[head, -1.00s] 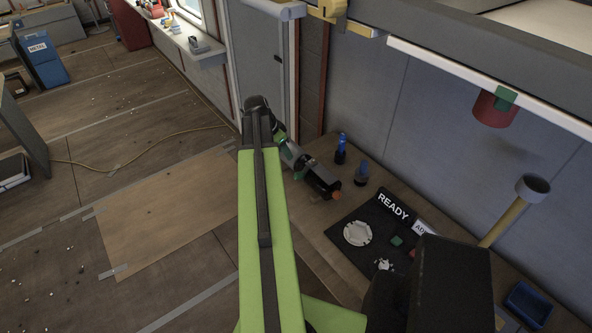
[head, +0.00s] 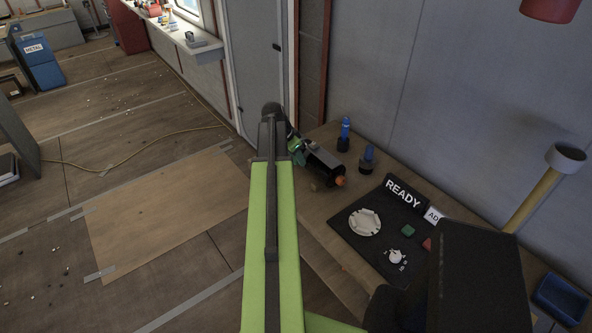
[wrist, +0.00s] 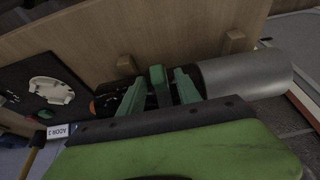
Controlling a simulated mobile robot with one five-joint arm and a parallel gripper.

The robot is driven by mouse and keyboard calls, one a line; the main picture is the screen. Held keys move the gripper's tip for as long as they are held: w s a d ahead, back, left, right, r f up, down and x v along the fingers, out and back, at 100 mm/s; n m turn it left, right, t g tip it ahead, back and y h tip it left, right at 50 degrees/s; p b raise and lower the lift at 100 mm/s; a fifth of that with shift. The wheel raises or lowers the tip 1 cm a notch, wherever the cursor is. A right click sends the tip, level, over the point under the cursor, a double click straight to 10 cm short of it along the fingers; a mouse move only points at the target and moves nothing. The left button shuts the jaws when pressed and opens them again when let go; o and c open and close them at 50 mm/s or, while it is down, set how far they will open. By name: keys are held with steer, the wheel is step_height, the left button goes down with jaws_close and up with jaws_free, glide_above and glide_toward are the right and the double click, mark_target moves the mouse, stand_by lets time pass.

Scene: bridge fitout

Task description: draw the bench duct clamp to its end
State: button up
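The bench duct clamp appears in the wrist view as a green upright tab (wrist: 157,76) on a dark barrel (wrist: 108,104) beside a silver duct (wrist: 243,76). My gripper (wrist: 160,82) is open, with one green finger on each side of the tab and visible gaps between. Whether either finger touches the tab I cannot tell. In the head view the black barrel (head: 323,163) with an orange end lies on the bench (head: 322,207). My gripper (head: 297,147) is at its far left end, largely hidden by my arm, which also covers the duct.
Two blue-topped bottles (head: 344,135) (head: 367,158) stand behind the barrel. A black mat (head: 378,247) with a white ring (head: 364,222) and a READY sign (head: 404,195) lies to the right. A post with a grey cup (head: 565,158) and a blue tray (head: 561,299) are farther right.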

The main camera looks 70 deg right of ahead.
steer(key=shift+s+d+f, duration=0.1)
steer(key=shift+f, duration=0.35)
steer(key=shift+r, duration=0.15)
steer(key=shift+c, duration=0.4)
jaws_close()
stand_by(0.5)
